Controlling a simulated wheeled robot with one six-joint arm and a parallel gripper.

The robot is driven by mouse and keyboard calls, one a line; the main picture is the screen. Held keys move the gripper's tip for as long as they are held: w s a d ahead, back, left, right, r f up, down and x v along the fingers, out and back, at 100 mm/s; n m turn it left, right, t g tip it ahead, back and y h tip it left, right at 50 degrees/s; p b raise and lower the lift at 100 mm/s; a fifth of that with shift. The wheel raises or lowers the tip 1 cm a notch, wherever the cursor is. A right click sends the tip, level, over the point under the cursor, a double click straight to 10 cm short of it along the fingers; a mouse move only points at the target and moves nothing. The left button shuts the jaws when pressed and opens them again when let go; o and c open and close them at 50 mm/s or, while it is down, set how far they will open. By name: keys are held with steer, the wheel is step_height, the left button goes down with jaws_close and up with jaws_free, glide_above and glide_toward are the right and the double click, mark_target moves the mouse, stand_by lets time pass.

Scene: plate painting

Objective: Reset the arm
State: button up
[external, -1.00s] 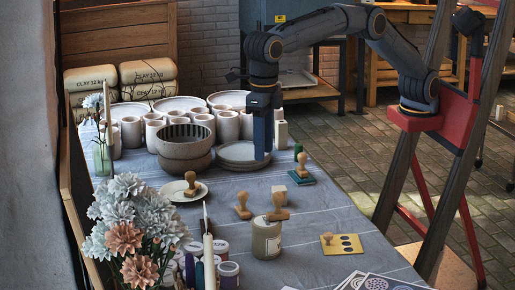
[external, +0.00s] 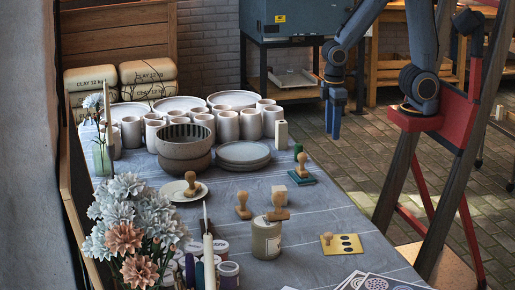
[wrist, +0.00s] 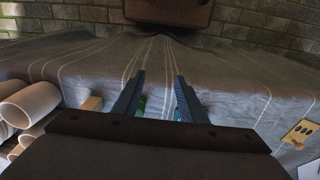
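My gripper (external: 333,125) hangs pointing down beyond the table's right edge in the external view, clear of the stacked plates. In the wrist view its two blue fingers (wrist: 160,85) stand apart with nothing held between them. My arm is folded back close to its red mount. The bottom of the wrist view is covered by a dark part of my gripper.
The cloth-covered table (external: 330,215) holds stacked plates (external: 243,153), striped bowls (external: 184,145), several mugs (external: 250,124), wooden stamps (external: 243,206), a jar (external: 266,238) and a yellow card (external: 341,244). Flowers (external: 130,220) stand at front left. Brick floor lies open to the right.

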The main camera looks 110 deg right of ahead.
steer(key=s+a+p, duration=0.1)
steer(key=s+a+r+p, duration=0.1)
steer(key=a+p, duration=0.1)
steer(key=shift+r, duration=0.1)
stand_by(0.5)
stand_by(0.8)
steer(key=o, duration=0.4)
steer(key=shift+c, duration=0.2)
